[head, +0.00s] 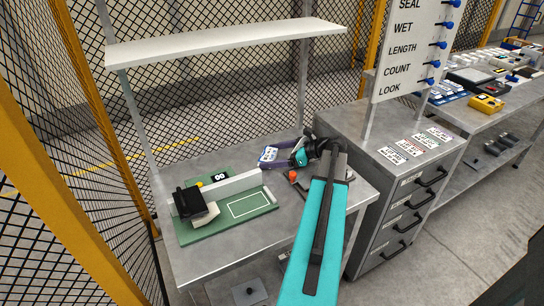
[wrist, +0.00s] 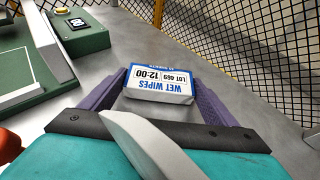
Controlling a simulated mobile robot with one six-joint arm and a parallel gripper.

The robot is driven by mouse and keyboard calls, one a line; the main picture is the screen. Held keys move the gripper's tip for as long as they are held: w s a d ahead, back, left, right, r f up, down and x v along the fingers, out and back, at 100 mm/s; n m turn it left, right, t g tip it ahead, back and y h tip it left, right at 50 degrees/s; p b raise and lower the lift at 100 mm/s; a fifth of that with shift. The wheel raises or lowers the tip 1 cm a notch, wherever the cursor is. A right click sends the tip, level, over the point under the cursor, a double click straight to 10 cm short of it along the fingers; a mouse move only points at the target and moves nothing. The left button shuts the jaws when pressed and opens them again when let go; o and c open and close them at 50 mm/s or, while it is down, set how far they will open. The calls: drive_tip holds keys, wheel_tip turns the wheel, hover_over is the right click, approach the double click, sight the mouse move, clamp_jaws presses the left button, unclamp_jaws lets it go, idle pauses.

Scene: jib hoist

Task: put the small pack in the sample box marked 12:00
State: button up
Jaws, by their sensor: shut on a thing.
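The small pack (wrist: 160,83) is white and blue; its print reads upside down as WET WIPES, LOT 469, 12:00. My gripper (wrist: 158,92) has its purple fingers on both sides of the pack and is shut on it. In the head view my gripper (head: 272,161) is over the back right of the metal table, with the pack (head: 268,154) at its tip. I cannot tell whether the pack touches the tabletop. I cannot make out a sample box marked 12:00 in either view.
A green gauge board (head: 226,226) with a black clamp device (head: 188,201) is on the table's left. A shelf (head: 230,42) hangs above. A grey drawer cabinet (head: 392,180) with small labels and a sign board (head: 410,50) stands right. A loaded bench (head: 500,100) is beyond.

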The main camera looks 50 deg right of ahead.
drive_tip(key=shift+f, duration=0.15)
drive_tip(key=o, duration=1)
drive_tip(key=shift+o, duration=0.2)
drive_tip(key=shift+s, duration=0.1)
drive_tip(key=b+v, duration=0.1)
drive_tip(key=v, duration=1.1)
drive_tip(key=shift+r, duration=0.2)
